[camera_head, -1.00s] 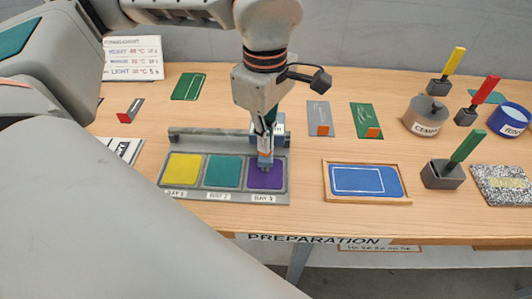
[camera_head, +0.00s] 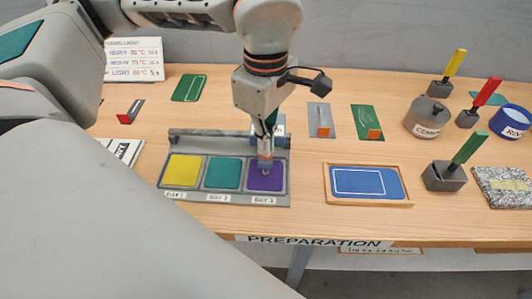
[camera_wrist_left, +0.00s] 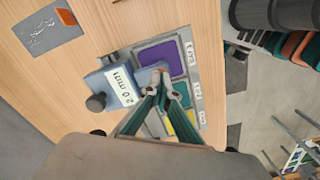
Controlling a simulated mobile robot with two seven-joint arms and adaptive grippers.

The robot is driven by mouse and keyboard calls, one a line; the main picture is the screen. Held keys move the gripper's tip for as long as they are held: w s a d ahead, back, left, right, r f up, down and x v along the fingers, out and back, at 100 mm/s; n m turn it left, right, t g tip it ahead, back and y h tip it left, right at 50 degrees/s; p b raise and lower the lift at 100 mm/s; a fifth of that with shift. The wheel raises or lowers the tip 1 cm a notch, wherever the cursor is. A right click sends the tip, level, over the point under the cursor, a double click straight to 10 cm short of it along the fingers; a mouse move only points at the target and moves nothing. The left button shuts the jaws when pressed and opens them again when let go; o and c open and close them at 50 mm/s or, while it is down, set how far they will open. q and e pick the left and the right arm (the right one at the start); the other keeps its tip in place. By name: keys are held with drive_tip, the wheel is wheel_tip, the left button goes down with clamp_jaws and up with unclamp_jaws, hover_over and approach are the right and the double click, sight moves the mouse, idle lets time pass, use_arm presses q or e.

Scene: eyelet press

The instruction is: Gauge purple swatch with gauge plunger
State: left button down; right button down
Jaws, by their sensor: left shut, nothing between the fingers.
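The purple swatch (camera_head: 267,181) lies flat in Bay 3, the right bay of the grey three-bay tray (camera_head: 228,199). It shows in the left wrist view too (camera_wrist_left: 168,52). The blue-grey gauge (camera_wrist_left: 107,84), with a white label reading 2.0 mm, stands at the rear of that bay. Its plunger, a small greyish part, reaches over the purple swatch and is largely hidden by my fingers. My left gripper (camera_head: 265,150) points down at it, shut and empty, tips at the plunger. I cannot tell whether the plunger touches the swatch. My right gripper is out of view.
Yellow (camera_head: 183,170) and teal (camera_head: 222,173) swatches fill the other bays. A blue panel in a wooden frame (camera_head: 367,184) lies to the right. Beyond it stand a cement pot (camera_head: 427,118) and several brush holders. Bare table lies between tray and frame.

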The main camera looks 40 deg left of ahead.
use_arm(q)
drive_tip(key=shift+r+p, duration=0.95)
drive_tip(key=shift+r, duration=0.7)
drive_tip(key=shift+r+p, duration=1.15)
drive_tip(key=shift+r, duration=0.65)
drive_tip(key=shift+f, duration=0.1)
